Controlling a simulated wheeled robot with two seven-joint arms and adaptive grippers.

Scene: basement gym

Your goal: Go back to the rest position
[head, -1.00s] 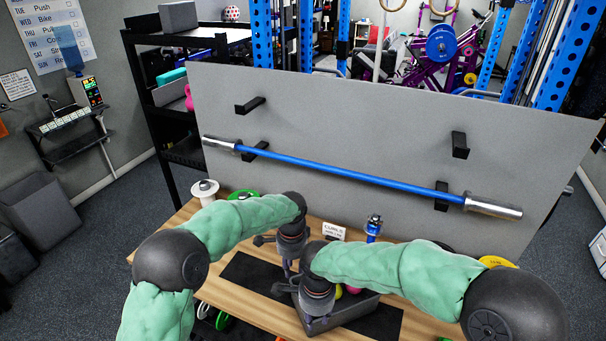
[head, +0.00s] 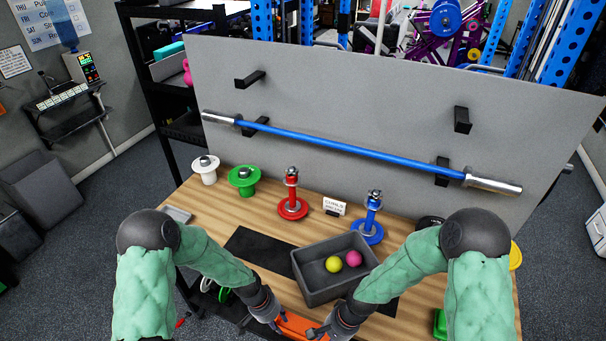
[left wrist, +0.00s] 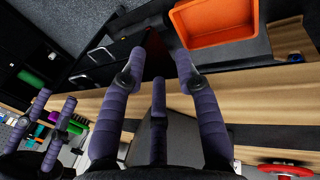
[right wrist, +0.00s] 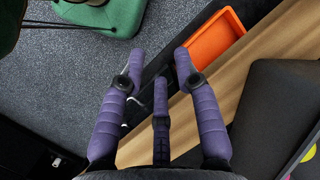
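My left gripper (head: 276,318) is low at the front edge of the wooden table (head: 215,235) in the head view. In the left wrist view its purple fingers (left wrist: 157,72) are spread open with nothing between them. My right gripper (head: 320,332) is low at the same edge, right of the left one and close to it. In the right wrist view its fingers (right wrist: 159,70) are also spread and empty. Both arms are bent with the elbows out to the sides. The grippers' tips are partly hidden at the bottom of the head view.
A grey bin (head: 312,284) with a yellow ball (head: 333,264) and a pink ball (head: 354,258) stands on the table. An orange tray (right wrist: 212,42) is near both grippers. Red (head: 292,207) and blue (head: 370,230) stands are behind. A blue barbell (head: 340,152) rests on the grey panel.

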